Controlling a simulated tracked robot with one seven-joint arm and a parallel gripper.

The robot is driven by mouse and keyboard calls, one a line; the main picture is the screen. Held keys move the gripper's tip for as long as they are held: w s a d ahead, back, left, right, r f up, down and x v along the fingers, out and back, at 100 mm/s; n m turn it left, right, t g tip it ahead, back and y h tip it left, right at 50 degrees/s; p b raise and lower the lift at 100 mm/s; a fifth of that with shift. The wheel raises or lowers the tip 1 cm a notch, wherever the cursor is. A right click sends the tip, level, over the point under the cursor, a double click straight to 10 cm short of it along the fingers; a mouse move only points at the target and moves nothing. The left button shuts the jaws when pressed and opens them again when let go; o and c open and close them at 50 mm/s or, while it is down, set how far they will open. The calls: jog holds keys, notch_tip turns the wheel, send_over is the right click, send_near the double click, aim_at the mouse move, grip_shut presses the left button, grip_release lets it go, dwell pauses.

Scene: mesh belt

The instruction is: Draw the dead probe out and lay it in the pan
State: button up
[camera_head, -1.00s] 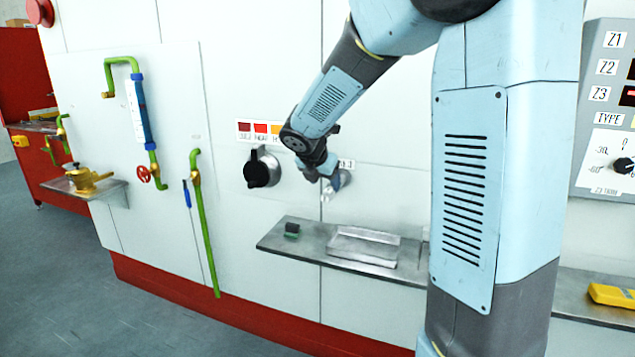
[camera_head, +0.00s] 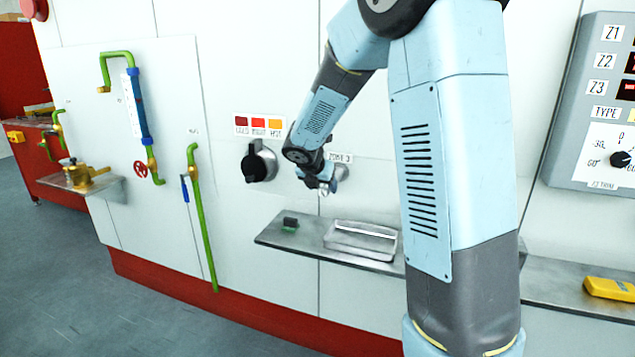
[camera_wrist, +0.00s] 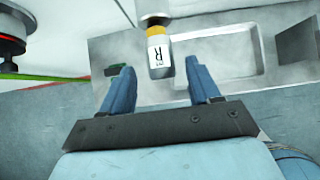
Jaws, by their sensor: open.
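The probe (camera_wrist: 158,52), with a yellow band and a white label reading R, sticks out of a round fitting (camera_wrist: 153,10) on the wall in the wrist view. My gripper (camera_wrist: 158,66) is open, with its two blue fingers on either side of the probe's near end and gaps showing on both sides. In the head view my gripper (camera_head: 325,184) is small beside the grey fitting under the ZONE 3 label, and the probe is not clear there. The shallow metal pan (camera_head: 361,240) rests empty on the wall shelf (camera_head: 285,240), below the fitting; it also shows in the wrist view (camera_wrist: 222,58).
A green-and-black block (camera_head: 290,223) lies on the shelf left of the pan. A black rotary knob (camera_head: 258,166) projects from the wall left of my gripper. Green pipes (camera_head: 203,220) run further left. A yellow device (camera_head: 610,288) lies on the right-hand shelf.

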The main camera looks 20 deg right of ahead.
jog(key=shift+x, duration=2.05)
jog(key=shift+c, duration=0.2)
jog(key=c, duration=0.9)
jog(key=shift+s+a+f, duration=0.1)
jog(key=shift+s+a, duration=1.1)
jog(key=shift+s, duration=0.5)
jog(key=shift+s+a+f, duration=0.1)
jog(key=shift+s+a, duration=1.15)
jog(key=shift+s, duration=0.45)
jog(key=shift+s+a+f, duration=0.1)
jog(key=shift+s+a, duration=1.1)
jog(key=shift+s, duration=0.5)
